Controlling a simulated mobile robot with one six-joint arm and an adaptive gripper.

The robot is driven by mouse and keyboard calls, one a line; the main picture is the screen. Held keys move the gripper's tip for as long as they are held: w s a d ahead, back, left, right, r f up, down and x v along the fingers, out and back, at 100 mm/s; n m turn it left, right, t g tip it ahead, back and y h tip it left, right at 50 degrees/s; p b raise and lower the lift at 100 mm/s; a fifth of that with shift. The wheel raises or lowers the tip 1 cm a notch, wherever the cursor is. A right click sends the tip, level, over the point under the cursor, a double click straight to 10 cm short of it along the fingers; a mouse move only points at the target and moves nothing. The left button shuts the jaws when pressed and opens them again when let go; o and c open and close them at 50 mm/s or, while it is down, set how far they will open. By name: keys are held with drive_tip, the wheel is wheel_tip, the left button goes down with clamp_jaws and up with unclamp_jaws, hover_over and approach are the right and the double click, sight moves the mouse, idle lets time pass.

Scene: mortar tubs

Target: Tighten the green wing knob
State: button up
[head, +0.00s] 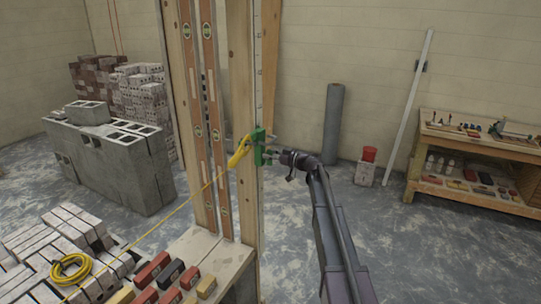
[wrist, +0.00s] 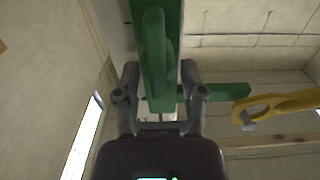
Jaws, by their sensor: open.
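The green wing knob (wrist: 153,48) shows in the wrist view as a long rounded green piece in front of a green clamp body (wrist: 215,91). In the head view the green clamp (head: 258,146) sits on a tall upright post; the knob is too small there to tell apart. My gripper (head: 272,153) is at the clamp's right side in the head view. In the wrist view my gripper (wrist: 160,75) is open, with one finger on each side of the knob. Gaps seem to show beside the knob; contact cannot be told.
A yellow line holder (head: 239,152) is beside the clamp, with a yellow string running down left; it also shows in the wrist view (wrist: 280,104). Wooden posts with levels (head: 213,120) stand left. A workbench (head: 480,148) is far right. Floor between is mostly clear.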

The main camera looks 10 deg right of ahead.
drive_tip(key=shift+d, duration=0.1)
clamp_jaws()
drive_tip(key=shift+m, duration=0.3)
drive_tip(key=m, duration=0.4)
drive_tip(key=shift+w+d+f, duration=0.1)
drive_tip(key=shift+w+d, duration=0.05)
drive_tip(key=shift+w, duration=0.1)
drive_tip(key=m, duration=0.4)
drive_tip(key=shift+w+d+f+m+b, duration=0.15)
drive_tip(key=shift+w+f+m+b, duration=0.1)
drive_tip(key=shift+m+b, duration=0.1)
drive_tip(key=m, duration=0.5)
drive_tip(key=f+m+b, duration=0.1)
drive_tip(key=m, duration=0.2)
drive_tip(key=shift+w+m, duration=0.2)
drive_tip(key=shift+m, duration=0.05)
